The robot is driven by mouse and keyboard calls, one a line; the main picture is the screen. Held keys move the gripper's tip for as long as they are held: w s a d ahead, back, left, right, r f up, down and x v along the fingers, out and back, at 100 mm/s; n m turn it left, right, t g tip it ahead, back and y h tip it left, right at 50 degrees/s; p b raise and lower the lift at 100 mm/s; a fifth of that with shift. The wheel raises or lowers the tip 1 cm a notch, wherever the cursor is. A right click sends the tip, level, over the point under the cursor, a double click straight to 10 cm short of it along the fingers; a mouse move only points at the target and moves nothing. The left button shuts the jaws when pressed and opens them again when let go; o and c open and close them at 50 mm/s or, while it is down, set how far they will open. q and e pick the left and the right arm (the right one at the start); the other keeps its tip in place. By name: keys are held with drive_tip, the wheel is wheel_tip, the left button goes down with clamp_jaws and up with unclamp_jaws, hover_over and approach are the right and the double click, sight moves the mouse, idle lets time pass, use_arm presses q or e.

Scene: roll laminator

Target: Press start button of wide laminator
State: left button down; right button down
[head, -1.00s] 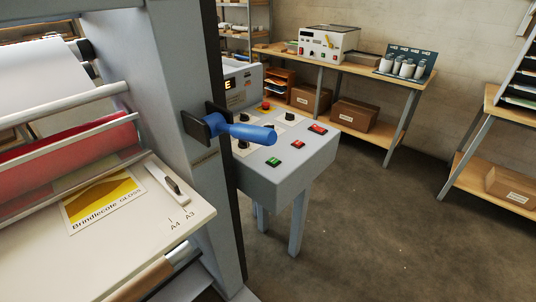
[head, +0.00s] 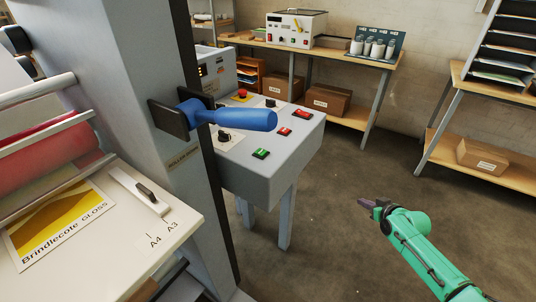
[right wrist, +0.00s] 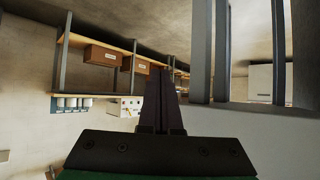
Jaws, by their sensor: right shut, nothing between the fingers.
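The wide laminator's grey control box (head: 270,160) stands on legs right of the machine's side post. On its top are a green button (head: 261,153), a red button (head: 284,131), another red button (head: 301,113), black knobs and a red mushroom button (head: 242,93). A blue lever handle (head: 235,117) juts from the post and hides part of the panel. My right gripper (head: 370,203) is shut and empty, low over the floor to the right of the box, apart from it. In the right wrist view its fingers (right wrist: 160,100) are together. My left gripper is out of view.
The laminator's feed table (head: 190,222) with a Brindlecote sheet (head: 60,225) is at left. A bench (head: 345,57) with a smaller machine (head: 297,29) and boxes is at the back. A shelf (head: 470,155) stands at right. The floor between is open.

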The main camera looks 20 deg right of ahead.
drive_tip(key=w+a+r+n+t+y+b, duration=0.1)
drive_tip(key=w+a+r+y, duration=0.15)
drive_tip(key=r, duration=0.45)
drive_tip(key=w+a+r+n+t+y+b, duration=0.1)
drive_tip(key=w+a+r+n, duration=0.1)
drive_tip(key=w+a+r, duration=0.3)
drive_tip(key=a+r+n+t+y, duration=0.1)
drive_tip(key=a+r+y, duration=0.15)
drive_tip(key=r, duration=0.55)
drive_tip(key=s+a+r+n+g+y+b, duration=0.1)
drive_tip(key=a+r, duration=0.3)
drive_tip(key=a, duration=0.4)
drive_tip(key=s+a+r+n+g+y, duration=0.1)
drive_tip(key=s+a+r+n+y, duration=0.1)
drive_tip(key=a+r, duration=0.3)
drive_tip(key=a+n+y, duration=0.1)
drive_tip(key=a, duration=0.1)
drive_tip(key=shift+s+a+r+n+g+b, duration=0.15)
drive_tip(key=shift+s+a+n+g+b, duration=0.15)
drive_tip(key=shift+a+n+b, duration=0.1)
drive_tip(key=shift+w, duration=0.1)
